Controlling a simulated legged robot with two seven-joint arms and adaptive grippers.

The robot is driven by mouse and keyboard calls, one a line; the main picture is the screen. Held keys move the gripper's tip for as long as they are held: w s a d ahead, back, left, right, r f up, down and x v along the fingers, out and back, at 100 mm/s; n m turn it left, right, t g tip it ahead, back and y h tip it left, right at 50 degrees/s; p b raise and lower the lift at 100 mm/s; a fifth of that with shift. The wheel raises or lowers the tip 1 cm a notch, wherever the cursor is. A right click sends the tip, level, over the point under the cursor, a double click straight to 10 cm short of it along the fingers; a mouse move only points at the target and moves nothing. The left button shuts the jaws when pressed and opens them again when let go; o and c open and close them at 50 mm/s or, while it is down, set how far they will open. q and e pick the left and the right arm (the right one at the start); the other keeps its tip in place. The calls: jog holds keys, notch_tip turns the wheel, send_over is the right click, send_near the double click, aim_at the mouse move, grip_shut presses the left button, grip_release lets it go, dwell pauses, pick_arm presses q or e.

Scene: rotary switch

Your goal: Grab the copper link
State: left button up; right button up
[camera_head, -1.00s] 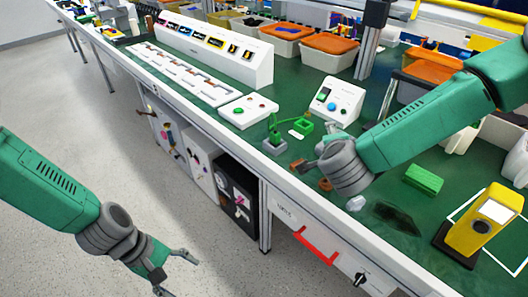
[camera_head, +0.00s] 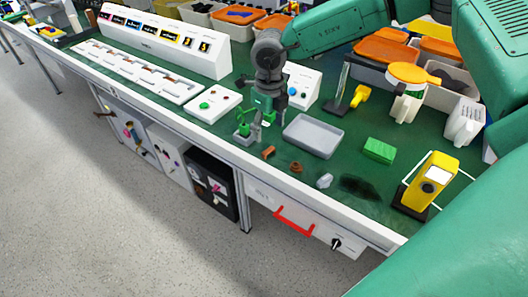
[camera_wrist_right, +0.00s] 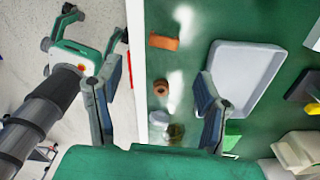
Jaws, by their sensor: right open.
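The copper link (camera_head: 268,152) is a small orange-brown bar lying near the front edge of the green table. In the right wrist view the link (camera_wrist_right: 163,42) lies flat, beyond the fingertips and between their lines. My right gripper (camera_head: 262,130) points down above the table, a little left of the link and apart from it. Its fingers (camera_wrist_right: 158,68) are spread and empty in the wrist view. A gripper that looks like my left one (camera_wrist_right: 90,40) shows over the floor in the wrist view, fingers apart; the head view does not show it.
A copper-coloured ring (camera_head: 296,167) lies right of the link. A grey tray (camera_head: 313,136) sits behind them. A clear lump (camera_head: 324,181) and a green block (camera_head: 379,149) lie further right.

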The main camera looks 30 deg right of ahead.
aim_at(268, 150)
jog(key=f, duration=0.4)
jog(key=shift+d, duration=0.3)
jog(key=shift+w+a+f+b, duration=0.1)
jog(key=shift+w+f+b, duration=0.05)
jog(key=shift+f, duration=1.2)
jog(key=shift+w+f+b, duration=0.1)
jog(key=shift+f+b, duration=0.05)
jog(key=shift+f, duration=1.15)
jog(key=shift+c, duration=0.4)
jog(key=c, duration=0.9)
